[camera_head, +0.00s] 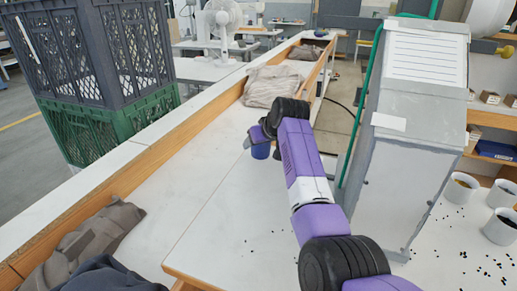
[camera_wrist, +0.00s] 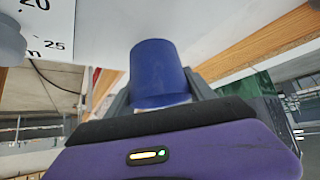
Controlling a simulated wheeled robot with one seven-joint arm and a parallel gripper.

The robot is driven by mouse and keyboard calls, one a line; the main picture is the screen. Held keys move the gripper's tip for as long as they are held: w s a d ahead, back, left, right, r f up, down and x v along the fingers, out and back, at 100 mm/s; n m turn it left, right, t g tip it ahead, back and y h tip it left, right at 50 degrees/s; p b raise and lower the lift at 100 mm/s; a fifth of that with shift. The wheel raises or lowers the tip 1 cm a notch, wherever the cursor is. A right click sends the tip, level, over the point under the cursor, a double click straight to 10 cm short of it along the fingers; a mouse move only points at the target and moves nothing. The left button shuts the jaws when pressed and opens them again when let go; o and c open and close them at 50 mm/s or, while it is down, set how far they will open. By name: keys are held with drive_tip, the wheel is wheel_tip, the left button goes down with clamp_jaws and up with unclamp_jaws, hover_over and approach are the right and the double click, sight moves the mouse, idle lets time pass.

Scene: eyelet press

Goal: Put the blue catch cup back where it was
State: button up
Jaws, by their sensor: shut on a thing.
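The blue catch cup (camera_head: 261,151) is held at the end of my purple arm, left of the grey press (camera_head: 405,130). In the wrist view the blue cup (camera_wrist: 157,68) sits between the two grey fingers. My gripper (camera_head: 259,141) is shut on it, and its fingers are mostly hidden in the head view. The cup appears over the white bench top (camera_head: 205,215). I cannot tell whether its base touches a surface.
White cups (camera_head: 499,227) and scattered dark eyelets are right of the press. Grey-brown cloths (camera_head: 270,86) lie beyond my gripper, and more cloth (camera_head: 88,240) lies front left. A wooden ledge (camera_head: 150,180) edges the bench. Stacked crates (camera_head: 105,60) stand behind left.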

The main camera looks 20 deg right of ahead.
drive_tip(key=shift+f, duration=1.2)
drive_tip(key=shift+f, duration=0.15)
drive_tip(key=o, duration=1.5)
drive_tip(key=shift+c, duration=0.2)
drive_tip(key=shift+r, duration=0.25)
drive_tip(key=v, duration=1.2)
drive_tip(key=shift+p, duration=0.45)
drive_tip(key=shift+f, duration=0.1)
